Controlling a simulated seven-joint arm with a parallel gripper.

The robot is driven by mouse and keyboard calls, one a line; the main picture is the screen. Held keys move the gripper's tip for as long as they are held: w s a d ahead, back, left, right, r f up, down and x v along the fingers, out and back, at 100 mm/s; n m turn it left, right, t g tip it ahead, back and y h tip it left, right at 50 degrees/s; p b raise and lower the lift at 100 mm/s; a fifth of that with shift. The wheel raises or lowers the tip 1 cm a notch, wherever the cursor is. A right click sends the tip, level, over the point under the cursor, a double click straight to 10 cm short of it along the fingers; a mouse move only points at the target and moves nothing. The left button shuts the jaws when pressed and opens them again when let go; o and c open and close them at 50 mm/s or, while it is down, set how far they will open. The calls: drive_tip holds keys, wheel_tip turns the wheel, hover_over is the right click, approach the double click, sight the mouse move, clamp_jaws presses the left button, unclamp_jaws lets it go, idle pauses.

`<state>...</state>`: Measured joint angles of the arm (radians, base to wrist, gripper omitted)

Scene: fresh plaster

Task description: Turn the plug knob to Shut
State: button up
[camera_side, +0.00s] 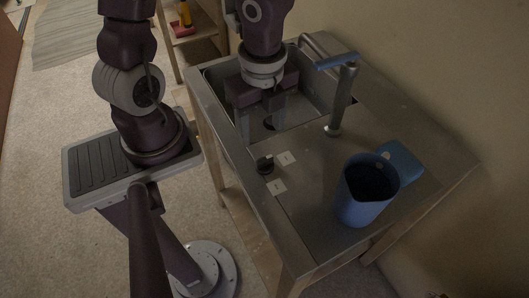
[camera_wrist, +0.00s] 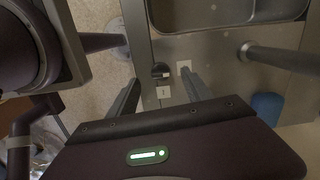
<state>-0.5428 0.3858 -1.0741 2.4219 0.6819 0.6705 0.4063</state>
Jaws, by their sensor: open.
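The plug knob (camera_side: 265,165) is a small dark knob on the steel counter in front of the sink basin. Two white labels, one (camera_side: 286,158) to its right and one (camera_side: 277,186) below it, lie beside it; their writing is too small to read. My gripper (camera_side: 262,120) is open and empty, pointing down over the basin in the side view, apart from the knob. In the wrist view the knob (camera_wrist: 161,71) shows between my two fingers (camera_wrist: 160,83), with one label (camera_wrist: 185,67) to its right and the other (camera_wrist: 163,92) below.
The sink basin (camera_side: 312,92) has a dark drain (camera_side: 268,124). A steel tap (camera_side: 342,98) with a blue lever stands right of the basin. The counter around the knob is clear.

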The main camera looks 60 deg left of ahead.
sight(265, 158)
drive_tip(key=shift+d+f+m+h, duration=0.25)
drive_tip(key=shift+d+m+h, duration=0.15)
drive_tip(key=shift+d, duration=0.15)
drive_tip(key=shift+d+f, duration=0.15)
drive_tip(key=shift+f, duration=0.1)
wheel_tip(265, 158, down, 6)
drive_tip(key=shift+f, duration=0.25)
clamp_jaws()
